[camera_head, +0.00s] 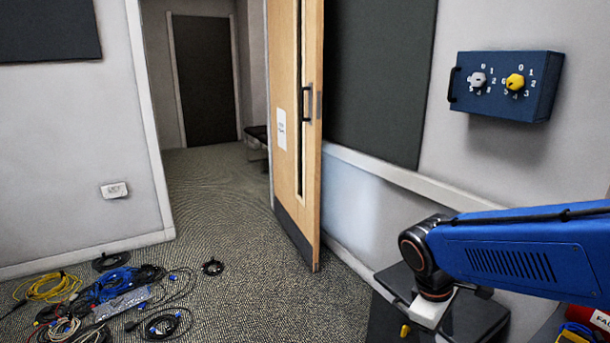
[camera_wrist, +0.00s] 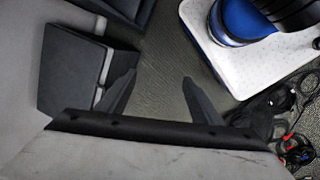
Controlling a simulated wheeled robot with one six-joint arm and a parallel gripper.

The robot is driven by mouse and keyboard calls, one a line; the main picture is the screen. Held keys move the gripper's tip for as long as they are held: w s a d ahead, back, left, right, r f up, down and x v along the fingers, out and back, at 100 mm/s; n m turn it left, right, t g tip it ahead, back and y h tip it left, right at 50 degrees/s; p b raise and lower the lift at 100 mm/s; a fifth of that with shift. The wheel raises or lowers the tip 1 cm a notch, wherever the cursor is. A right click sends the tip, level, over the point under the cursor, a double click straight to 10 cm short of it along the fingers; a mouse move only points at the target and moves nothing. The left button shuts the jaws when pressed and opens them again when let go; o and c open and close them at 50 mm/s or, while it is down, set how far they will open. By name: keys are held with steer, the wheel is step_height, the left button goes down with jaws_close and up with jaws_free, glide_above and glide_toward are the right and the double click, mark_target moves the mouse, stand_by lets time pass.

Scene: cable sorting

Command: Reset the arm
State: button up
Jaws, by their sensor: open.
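My blue arm reaches in from the right edge in the head view and bends down at a dark joint. My gripper shows in the wrist view (camera_wrist: 160,80), with two dark fingers spread apart and nothing between them. It is open over the grey-green carpet (camera_wrist: 160,48). In the head view the fingers are hidden.
Tangled cables (camera_head: 120,300) lie on the floor at lower left. A wooden door (camera_head: 288,140) stands open by the doorway. A blue box with two dials (camera_head: 503,103) hangs on the right wall. A dark surface (camera_head: 470,318) lies beneath my arm. Carpet before the doorway is clear.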

steer(key=s+r+m+t+y, duration=0.3)
steer(key=s+r+m+t, duration=0.1)
steer(key=s+r+m, duration=0.2)
steer(key=shift+s+d+m+t, duration=0.4)
steer(key=shift+s+m, duration=0.45)
steer(key=shift+m, duration=0.55)
